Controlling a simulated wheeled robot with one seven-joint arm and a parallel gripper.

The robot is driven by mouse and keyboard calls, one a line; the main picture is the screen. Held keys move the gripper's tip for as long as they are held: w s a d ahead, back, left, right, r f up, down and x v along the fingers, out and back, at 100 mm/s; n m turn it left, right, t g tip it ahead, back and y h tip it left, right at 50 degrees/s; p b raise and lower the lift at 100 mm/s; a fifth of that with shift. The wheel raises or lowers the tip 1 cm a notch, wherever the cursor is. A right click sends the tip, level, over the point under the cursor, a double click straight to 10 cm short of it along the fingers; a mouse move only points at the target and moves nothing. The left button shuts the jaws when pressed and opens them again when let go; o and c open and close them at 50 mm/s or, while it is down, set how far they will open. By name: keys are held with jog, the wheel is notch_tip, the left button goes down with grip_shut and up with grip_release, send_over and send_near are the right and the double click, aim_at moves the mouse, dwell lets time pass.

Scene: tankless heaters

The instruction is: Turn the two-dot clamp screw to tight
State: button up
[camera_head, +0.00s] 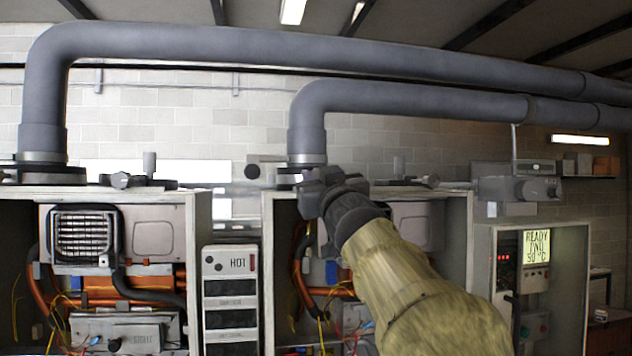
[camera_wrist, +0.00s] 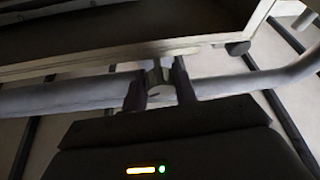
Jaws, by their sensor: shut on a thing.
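My gripper (camera_head: 318,184) is at the top of the middle heater cabinet, at the foot of the lower grey pipe (camera_head: 420,98), just below its metal collar (camera_head: 307,159). In the wrist view my gripper (camera_wrist: 158,92) has its two dark fingers on either side of a small grey rounded piece, which looks like a clamp screw (camera_wrist: 158,84), and is shut on it. In the head view my gripper hides this piece. No dot marks can be made out, so I cannot tell which screw it is or how far it is turned.
The left heater cabinet (camera_head: 202,260) stands open, with a second grey pipe (camera_head: 240,44) rising from it. A panel marked HOT (camera_head: 230,262) stands between the cabinets. A box with a lit READY display (camera_head: 537,246) is at right. Grey valve fittings (camera_head: 515,189) line the cabinet tops.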

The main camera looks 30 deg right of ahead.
jog(key=shift+m+h, duration=0.3)
jog(key=m+h+b, duration=0.1)
jog(key=m+b, duration=0.2)
jog(key=b, duration=0.1)
jog(key=shift+f+h, duration=0.15)
jog(key=shift+h, duration=0.15)
jog(key=m+g+h+b, duration=0.1)
jog(key=m+h+b, duration=0.1)
jog(key=m+b, duration=0.2)
jog(key=shift+b, duration=1.7)
jog(key=shift+a+m+g+h+b, duration=0.1)
jog(key=shift+m+g+h+b, duration=0.2)
jog(key=shift+m+h+b, duration=0.6)
jog(key=shift+w+m+g, duration=0.1)
jog(key=shift+m+g, duration=0.2)
jog(key=shift+m, duration=1)
jog(key=o, duration=1)
jog(key=shift+a, duration=0.1)
jog(key=shift+c, duration=0.2)
